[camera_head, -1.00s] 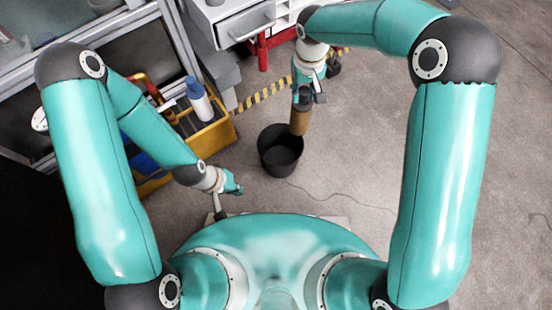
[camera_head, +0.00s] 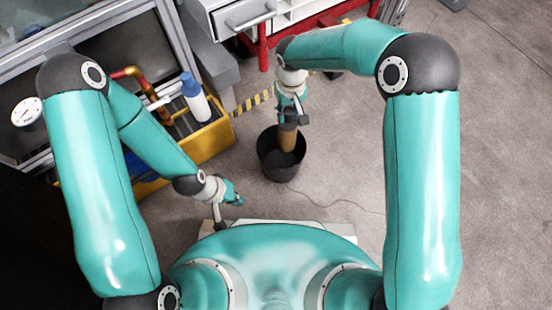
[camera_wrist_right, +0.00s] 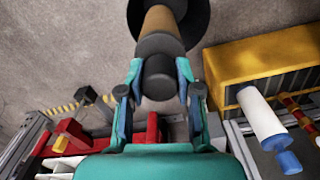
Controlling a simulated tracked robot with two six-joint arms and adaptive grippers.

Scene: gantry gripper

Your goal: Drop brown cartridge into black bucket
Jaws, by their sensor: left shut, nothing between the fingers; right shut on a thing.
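The brown cartridge (camera_head: 287,139) hangs from my right gripper (camera_head: 289,115), its lower end over or inside the mouth of the black bucket (camera_head: 281,170). In the right wrist view my right gripper (camera_wrist_right: 159,80) is shut on the dark end of the cartridge (camera_wrist_right: 160,28), and the bucket (camera_wrist_right: 198,20) shows behind its far end. I cannot tell how deep the cartridge reaches. The bucket stands upright on the floor. My left gripper (camera_head: 231,195) is shut and empty, left of and below the bucket in the head view.
A yellow box (camera_head: 200,145) with a white and blue bottle (camera_head: 196,100) stands left of the bucket; it also shows in the right wrist view (camera_wrist_right: 245,65). A drawer cabinet (camera_head: 245,20) and red frame (camera_head: 263,50) stand at the back. Floor right of the bucket is clear.

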